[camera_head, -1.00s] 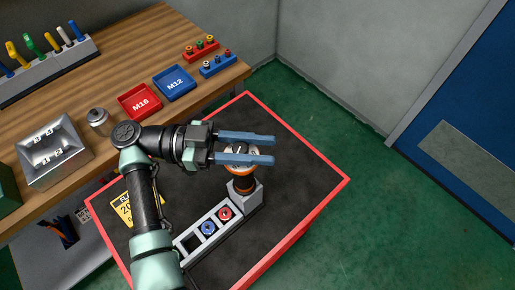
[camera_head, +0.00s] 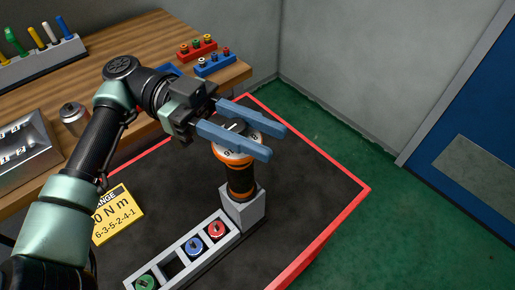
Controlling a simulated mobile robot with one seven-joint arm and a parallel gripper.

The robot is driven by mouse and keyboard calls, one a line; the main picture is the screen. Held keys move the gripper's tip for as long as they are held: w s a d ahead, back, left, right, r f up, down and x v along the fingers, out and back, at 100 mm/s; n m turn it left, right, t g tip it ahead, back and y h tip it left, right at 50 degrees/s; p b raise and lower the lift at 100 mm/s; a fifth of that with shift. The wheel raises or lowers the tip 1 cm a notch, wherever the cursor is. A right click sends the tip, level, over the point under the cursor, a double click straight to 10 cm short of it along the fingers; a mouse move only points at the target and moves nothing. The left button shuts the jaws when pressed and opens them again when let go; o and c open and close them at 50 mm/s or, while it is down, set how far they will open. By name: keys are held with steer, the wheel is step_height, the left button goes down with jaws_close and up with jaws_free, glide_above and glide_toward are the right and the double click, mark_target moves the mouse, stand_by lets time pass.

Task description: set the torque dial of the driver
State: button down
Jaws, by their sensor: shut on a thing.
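The driver (camera_head: 240,181) stands upright in a grey holder on the black mat, with an orange band and a dark grip below its head. Its white torque dial (camera_head: 233,153) with dark numbers is on top, partly hidden by a finger. My gripper (camera_head: 267,141) reaches in from the left, its two blue fingers on either side of the driver's top and shut on the dial.
A grey rack (camera_head: 203,228) in front of the holder carries red, blue and green round pieces and an empty square slot. The black mat (camera_head: 310,190) has a red edge. A wooden bench behind holds a can (camera_head: 74,119), a metal box and coloured trays.

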steer(key=shift+r+m+g+y+b, duration=0.15)
steer(key=shift+m+g+y+b, duration=0.3)
steer(key=shift+b, duration=0.55)
steer(key=c, duration=0.6)
jaws_free()
steer(key=shift+o, duration=0.2)
step_height(320, 180, up, 10)
steer(key=p, duration=0.1)
